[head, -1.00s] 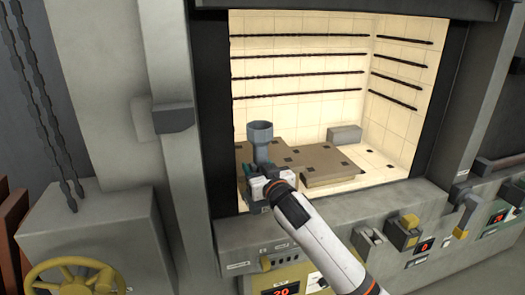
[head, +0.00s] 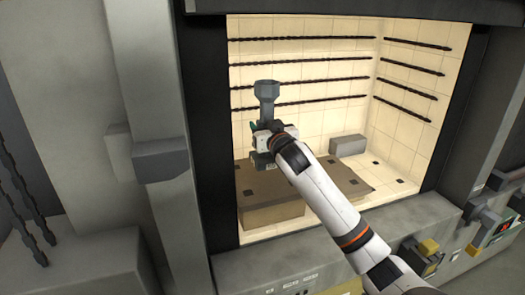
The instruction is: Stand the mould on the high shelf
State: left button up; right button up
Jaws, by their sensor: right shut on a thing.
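The mould (head: 266,92) is a grey cup-topped piece with a narrower stem, seen upright inside the lit furnace opening. My right gripper (head: 263,143) is shut on its lower part, which the jaws partly hide. The mould and gripper appear above the left part of the brown shelf surface (head: 256,186), which has a tall front face. From this angle I cannot tell how large the gap beneath them is. My left gripper is not in view.
A grey block (head: 348,145) lies on the furnace floor at the back right. Dark heating rods (head: 300,58) line the back and right walls. The furnace's left jamb (head: 205,150) stands close to my gripper.

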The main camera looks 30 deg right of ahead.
jog(key=f, duration=0.2)
jog(key=shift+s+f+p, duration=0.2)
jog(key=shift+f+p, duration=0.1)
jog(key=shift+f, duration=0.05)
jog(key=f, duration=0.3)
jog(key=shift+w+f+p, duration=0.15)
jog(key=shift+w+p, duration=0.15)
jog(key=shift+p, duration=0.05)
jog(key=shift+s, duration=0.1)
jog(key=shift+f, duration=0.15)
jog(key=o, duration=1.3)
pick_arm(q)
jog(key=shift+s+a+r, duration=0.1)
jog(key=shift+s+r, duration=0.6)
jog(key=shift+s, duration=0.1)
